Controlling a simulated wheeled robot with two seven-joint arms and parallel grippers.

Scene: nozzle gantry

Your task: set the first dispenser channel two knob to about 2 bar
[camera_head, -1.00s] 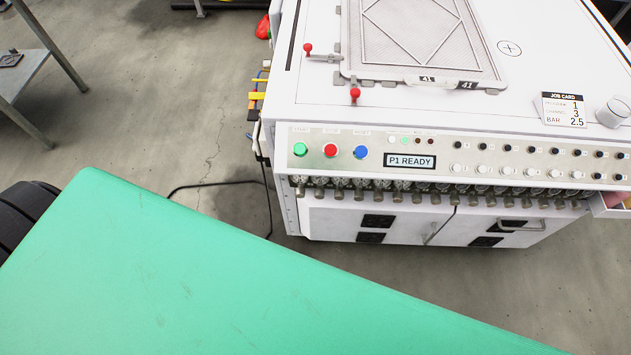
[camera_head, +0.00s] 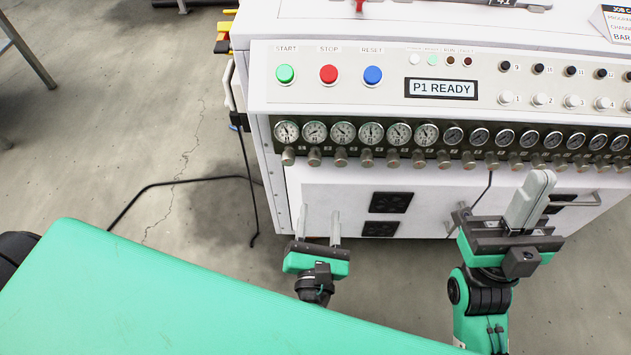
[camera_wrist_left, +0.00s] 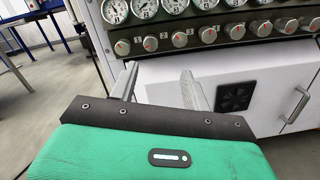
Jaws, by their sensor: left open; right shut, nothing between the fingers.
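A row of small metal knobs runs under round gauges on the machine's front. My right gripper (camera_head: 541,178) is shut and empty, further right, in front of the lower cabinet and below the knob row.
Green start (camera_head: 285,74), red stop (camera_head: 328,74) and blue reset (camera_head: 372,76) buttons sit above the gauges, beside a display (camera_head: 440,89) reading P1 READY. A black cable (camera_head: 190,180) lies on the floor.

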